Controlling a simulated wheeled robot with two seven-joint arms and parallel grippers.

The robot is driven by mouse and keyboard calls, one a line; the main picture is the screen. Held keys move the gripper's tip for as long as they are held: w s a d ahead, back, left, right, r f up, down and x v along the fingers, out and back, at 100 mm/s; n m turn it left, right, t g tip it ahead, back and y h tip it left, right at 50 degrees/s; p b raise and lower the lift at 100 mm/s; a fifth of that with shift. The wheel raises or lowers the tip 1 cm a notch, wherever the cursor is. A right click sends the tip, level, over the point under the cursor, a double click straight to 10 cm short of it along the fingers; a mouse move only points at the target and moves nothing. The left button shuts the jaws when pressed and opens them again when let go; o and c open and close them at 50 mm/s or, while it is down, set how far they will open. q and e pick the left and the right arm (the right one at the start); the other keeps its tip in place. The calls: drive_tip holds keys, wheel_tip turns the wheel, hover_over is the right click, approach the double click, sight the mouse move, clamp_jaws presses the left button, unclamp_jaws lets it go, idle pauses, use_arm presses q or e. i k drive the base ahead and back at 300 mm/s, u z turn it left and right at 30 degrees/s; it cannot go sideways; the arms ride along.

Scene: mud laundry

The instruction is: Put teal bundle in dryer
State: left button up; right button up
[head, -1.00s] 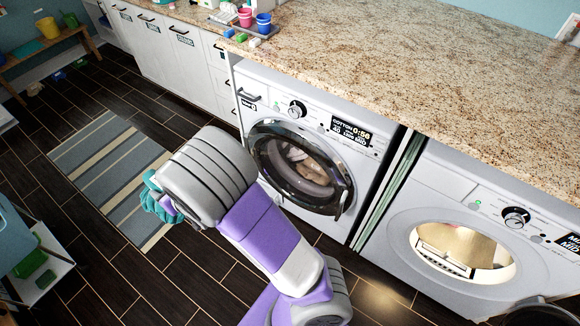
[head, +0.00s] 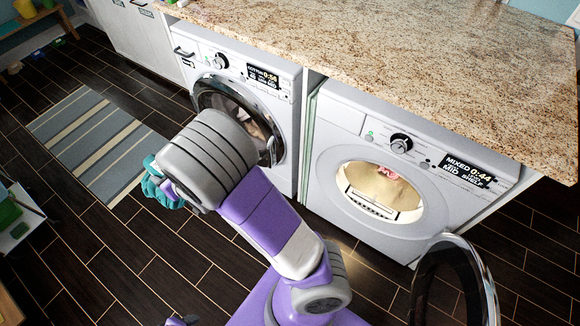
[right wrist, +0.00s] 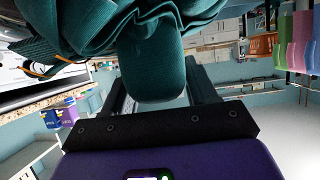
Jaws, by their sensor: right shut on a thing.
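The teal bundle (head: 163,186) shows at the left of my right arm in the head view, mostly hidden behind my wrist. In the right wrist view the bundle (right wrist: 150,40) is a large folded teal cloth. My right gripper (right wrist: 158,92) is shut on it, with part of the cloth between the fingers. The dryer (head: 335,165) is the white machine at the right, its display reading MIXED 0:44. Its round door (head: 455,285) is swung open toward me. The lit drum opening (head: 380,192) shows a pale rack and a small pinkish thing inside. The bundle is well left of the dryer.
A washer (head: 285,75) stands left of the dryer, its dark round door closed over laundry. A granite counter (head: 400,60) runs above both. A striped rug (head: 95,140) lies at the left. The open dryer door juts into the floor space at lower right.

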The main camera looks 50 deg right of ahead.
sight(381, 193)
drive_tip(key=z, duration=1.45)
